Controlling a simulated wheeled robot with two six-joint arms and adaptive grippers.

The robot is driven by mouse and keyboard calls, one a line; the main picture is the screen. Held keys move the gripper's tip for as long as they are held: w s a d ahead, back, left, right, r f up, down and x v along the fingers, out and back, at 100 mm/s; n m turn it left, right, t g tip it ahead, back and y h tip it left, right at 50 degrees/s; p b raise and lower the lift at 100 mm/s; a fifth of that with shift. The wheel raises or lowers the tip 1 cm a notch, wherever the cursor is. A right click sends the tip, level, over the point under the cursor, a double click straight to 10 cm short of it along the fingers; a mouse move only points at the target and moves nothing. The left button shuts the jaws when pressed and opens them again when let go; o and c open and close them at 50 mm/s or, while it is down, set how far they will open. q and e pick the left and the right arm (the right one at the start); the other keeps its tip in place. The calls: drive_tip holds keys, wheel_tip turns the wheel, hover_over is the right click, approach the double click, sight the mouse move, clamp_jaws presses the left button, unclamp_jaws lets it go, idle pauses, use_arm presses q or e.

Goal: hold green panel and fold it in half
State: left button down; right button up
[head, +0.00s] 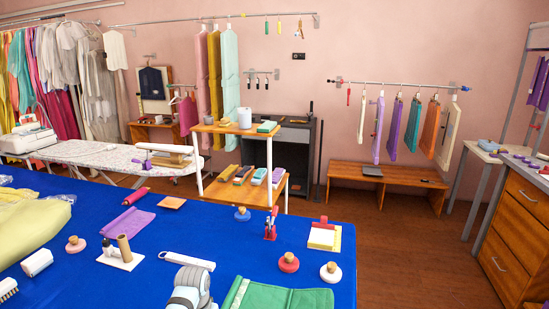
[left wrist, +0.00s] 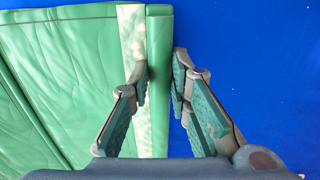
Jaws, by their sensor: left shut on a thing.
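The green panel (head: 292,299) lies on the blue table at the bottom edge of the head view, partly cut off by the frame. In the left wrist view, the panel (left wrist: 60,85) fills the left side, with creases and a pale strip near its right edge. My left gripper (left wrist: 159,75) is shut on this edge, with one finger over the pale strip and the other at the outer side. My left arm (head: 190,290) shows at the bottom of the head view; its fingertips are hidden there. My right gripper is in neither view.
The blue table (head: 110,205) holds a white-handled tool (head: 187,261), a red-based knob (head: 289,262), a white-based knob (head: 331,272), and a notepad (head: 323,237) behind the panel. Blue cloth is bare right of the panel in the left wrist view.

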use_arm(q)
drive_tip(key=c, duration=1.4)
unclamp_jaws()
